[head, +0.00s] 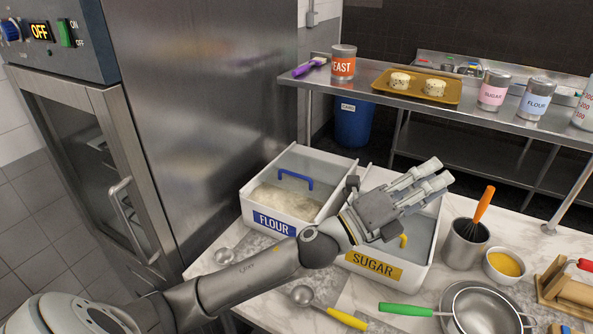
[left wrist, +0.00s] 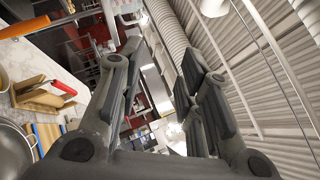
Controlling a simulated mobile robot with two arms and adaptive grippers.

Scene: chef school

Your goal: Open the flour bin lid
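The white flour bin (head: 236,199) stands on the counter with a blue FLOUR label on its front. Its see-through flour bin lid (head: 320,167) lies over the top, with pale flour showing beneath. The lid's blue handle (head: 296,180) is unobstructed. My left gripper (head: 437,174) hovers over the sugar bin, to the right of the flour bin, with its fingers pointing right and away from the flour lid. In the left wrist view the left gripper (left wrist: 160,55) is open, with nothing between its fingers. My right gripper is out of view.
The white sugar bin (head: 418,276) is beside the flour bin, partly hidden by my left arm. A steel oven (head: 200,90) stands close on the left. Scoops lie in front.

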